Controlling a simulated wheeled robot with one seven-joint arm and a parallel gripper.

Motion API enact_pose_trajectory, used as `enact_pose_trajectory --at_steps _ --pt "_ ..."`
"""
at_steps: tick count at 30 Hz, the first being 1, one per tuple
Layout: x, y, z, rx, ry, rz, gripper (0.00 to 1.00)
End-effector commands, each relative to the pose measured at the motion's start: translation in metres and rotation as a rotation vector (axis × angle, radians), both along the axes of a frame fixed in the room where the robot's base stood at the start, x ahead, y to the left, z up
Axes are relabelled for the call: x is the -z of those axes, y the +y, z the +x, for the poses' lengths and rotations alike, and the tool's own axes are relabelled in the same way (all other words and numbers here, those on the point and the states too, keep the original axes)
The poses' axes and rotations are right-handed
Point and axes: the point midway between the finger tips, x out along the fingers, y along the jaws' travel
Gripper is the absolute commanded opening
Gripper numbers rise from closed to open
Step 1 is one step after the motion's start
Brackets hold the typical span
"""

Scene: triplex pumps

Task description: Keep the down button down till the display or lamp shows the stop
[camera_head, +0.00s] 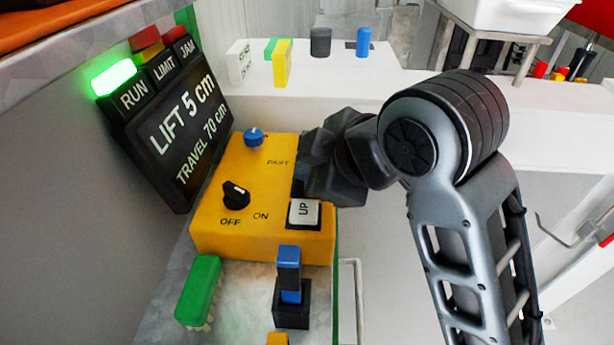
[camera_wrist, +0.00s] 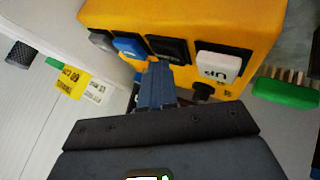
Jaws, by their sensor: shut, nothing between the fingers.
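The yellow control box (camera_head: 235,215) carries a white UP button (camera_head: 304,212), a black OFF/ON knob (camera_head: 236,194) and a blue knob (camera_head: 253,138). In the wrist view the UP button (camera_wrist: 218,66) sits beside a dark square button (camera_wrist: 168,46), likely the down button; its label is not readable. My gripper (camera_wrist: 157,68) is shut and empty, its tips at the dark button's edge; contact is unclear. In the head view my gripper hides that button. The display (camera_head: 185,125) reads LIFT 5 cm, TRAVEL 70 cm. The green RUN lamp (camera_head: 114,77) is lit; the LIMIT lamp (camera_head: 147,53) and JAM lamp (camera_head: 173,35) look unlit.
A green brush (camera_head: 198,290) and a blue piece in a black holder (camera_head: 290,288) stand in front of the box. Several small items, including a blue cylinder (camera_head: 363,42), stand on the white ledge behind. A white tub (camera_head: 520,15) is at the back right.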

Motion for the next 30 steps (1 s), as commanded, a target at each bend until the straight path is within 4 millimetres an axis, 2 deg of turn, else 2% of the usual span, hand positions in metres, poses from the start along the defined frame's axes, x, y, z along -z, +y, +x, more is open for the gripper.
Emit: enact_pose_trajectory --at_steps 16,30 --pt "0.000 0.000 0.000 0.000 0.001 -0.001 0.00" --pt "-0.019 0.000 0.000 -0.001 0.001 0.000 0.00"
